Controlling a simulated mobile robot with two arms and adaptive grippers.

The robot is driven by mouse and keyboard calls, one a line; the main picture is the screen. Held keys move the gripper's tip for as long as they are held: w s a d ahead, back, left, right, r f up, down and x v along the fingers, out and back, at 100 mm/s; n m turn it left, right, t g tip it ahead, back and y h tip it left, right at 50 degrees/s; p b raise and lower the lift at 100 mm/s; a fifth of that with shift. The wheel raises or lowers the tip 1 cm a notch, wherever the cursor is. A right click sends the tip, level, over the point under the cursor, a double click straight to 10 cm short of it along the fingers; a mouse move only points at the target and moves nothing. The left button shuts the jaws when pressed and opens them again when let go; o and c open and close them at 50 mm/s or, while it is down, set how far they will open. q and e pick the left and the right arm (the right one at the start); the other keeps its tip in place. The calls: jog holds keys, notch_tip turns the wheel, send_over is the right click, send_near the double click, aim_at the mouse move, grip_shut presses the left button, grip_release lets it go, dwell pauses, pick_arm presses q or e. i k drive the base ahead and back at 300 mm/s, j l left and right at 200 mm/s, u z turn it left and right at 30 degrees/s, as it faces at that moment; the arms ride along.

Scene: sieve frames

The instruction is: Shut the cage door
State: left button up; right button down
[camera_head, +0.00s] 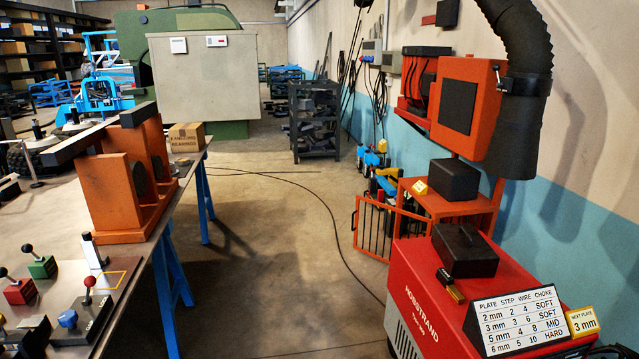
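The cage door (376,228) is a low orange frame with upright bars, in the middle right of the head view. It stands swung out over the floor to the left of an orange stand (462,207), so it looks open. Behind it, along the wall, are cylinders or similar items with blue and yellow parts (378,165), partly hidden by the door and stand. I see neither of my grippers in this view.
A red machine (418,305) with a black box (465,250) and a plate chart (517,317) stands at front right, close to the door. A workbench (135,262) with orange brackets and levers fills the left. Floor between is clear except for a thin dark cable (330,225).

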aim_at(429, 222)
jog(key=i, duration=2.55)
jog(key=i+z, duration=0.1)
jog(key=i, duration=0.45)
jog(key=i+j+z, duration=0.1)
jog(key=i, duration=0.45)
jog(key=i+j+z, duration=0.1)
jog(key=i, duration=0.45)
jog(key=i+j+z, duration=0.1)
jog(key=i, duration=0.4)
jog(key=j, duration=0.1)
